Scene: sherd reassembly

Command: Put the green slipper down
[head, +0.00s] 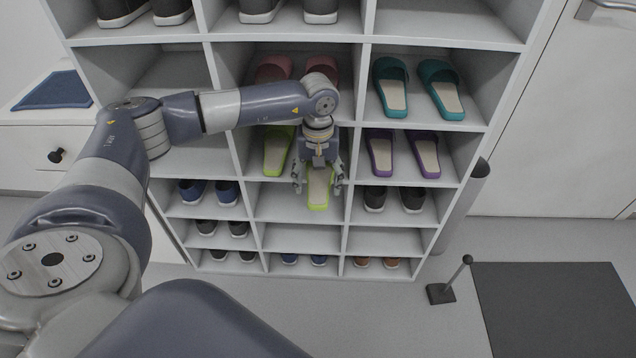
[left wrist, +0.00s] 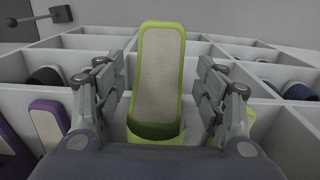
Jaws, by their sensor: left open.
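A green slipper (head: 319,200) with a beige insole is at the front of the middle compartment of the shoe rack (head: 248,197). My left gripper (head: 318,187) is over it, with its fingers spread on both sides. In the left wrist view the slipper (left wrist: 158,85) stands between the open fingers, with a visible gap on each side. The gripper hides part of it in the head view, and I cannot tell whether its whole sole rests on the shelf. Another green slipper (head: 276,152) lies to its left in the same compartment. My right gripper is not in view.
Purple slippers (head: 381,153) are in the compartment to the right, and teal slippers (head: 391,88) are above those. Pink slippers (head: 273,69) are in the compartment above. Thin white dividers stand close on both sides. A dark post stand (head: 441,293) is on the floor at right.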

